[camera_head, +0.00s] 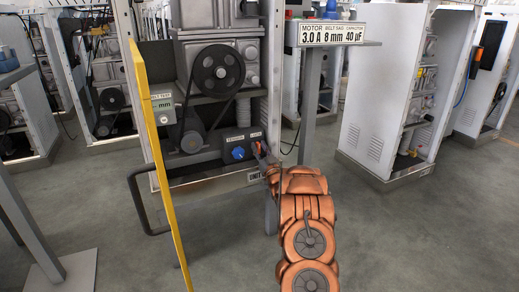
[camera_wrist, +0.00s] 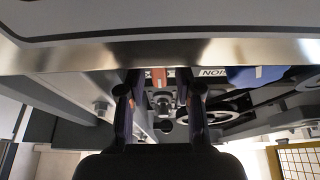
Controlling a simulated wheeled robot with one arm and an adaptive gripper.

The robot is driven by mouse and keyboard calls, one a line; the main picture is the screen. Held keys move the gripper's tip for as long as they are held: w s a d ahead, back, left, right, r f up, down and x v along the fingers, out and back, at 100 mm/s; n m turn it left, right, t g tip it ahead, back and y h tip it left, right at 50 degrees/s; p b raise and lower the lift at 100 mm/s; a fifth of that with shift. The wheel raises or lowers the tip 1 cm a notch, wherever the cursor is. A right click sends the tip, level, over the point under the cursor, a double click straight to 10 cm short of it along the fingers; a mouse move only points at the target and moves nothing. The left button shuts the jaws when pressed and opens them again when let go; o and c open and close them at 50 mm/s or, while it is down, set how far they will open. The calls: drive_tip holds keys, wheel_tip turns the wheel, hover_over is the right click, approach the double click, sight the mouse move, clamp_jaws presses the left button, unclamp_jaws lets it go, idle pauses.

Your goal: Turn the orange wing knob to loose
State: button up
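The orange wing knob (camera_wrist: 160,76) shows in the wrist view, upright and narrow, on the dark panel. It lies between my gripper's two fingertips (camera_wrist: 158,84), with a visible gap on each side. My gripper is open and reaches toward the knob; I cannot tell how deep the fingers are around it. In the head view my gripper (camera_head: 262,155) is at the right end of the blue-grey control panel (camera_head: 215,146) and mostly hides the knob. The knob's pointing direction is too small to read there.
A blue knob (camera_head: 238,153) sits left of the orange one on the same panel. A belt and pulley (camera_head: 218,70) are above. A sign (camera_head: 332,33) reads 3.0 A, 8 mm, 40 µF.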

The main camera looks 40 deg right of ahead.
clamp_jaws()
drive_tip(key=n+y+p, duration=0.1)
drive_tip(key=n, duration=0.1)
drive_tip(key=shift+r+n+y, duration=0.1)
drive_tip(key=shift+n+y, duration=0.2)
drive_tip(key=n+y+p, duration=0.1)
drive_tip(key=n, duration=0.2)
drive_tip(key=n+y+p, duration=0.1)
drive_tip(key=n+y, duration=0.1)
drive_tip(key=n, duration=0.1)
drive_tip(key=shift+a, duration=0.15)
drive_tip(key=n+y, duration=0.1)
drive_tip(key=n, duration=0.3)
drive_tip(key=n+g+y, duration=0.1)
drive_tip(key=n+y, duration=0.1)
drive_tip(key=n, duration=0.2)
drive_tip(key=shift+w+a+f+p, duration=0.1)
drive_tip(key=shift+a+f+p, duration=0.1)
drive_tip(key=shift+p, duration=0.2)
drive_tip(key=n, duration=0.2)
drive_tip(key=n+g, duration=0.1)
drive_tip(key=n, duration=0.1)
drive_tip(key=n+g, duration=0.1)
drive_tip(key=shift+f+n+y, duration=0.35)
drive_tip(key=shift+n+y, duration=0.05)
drive_tip(key=shift+g, duration=0.3)
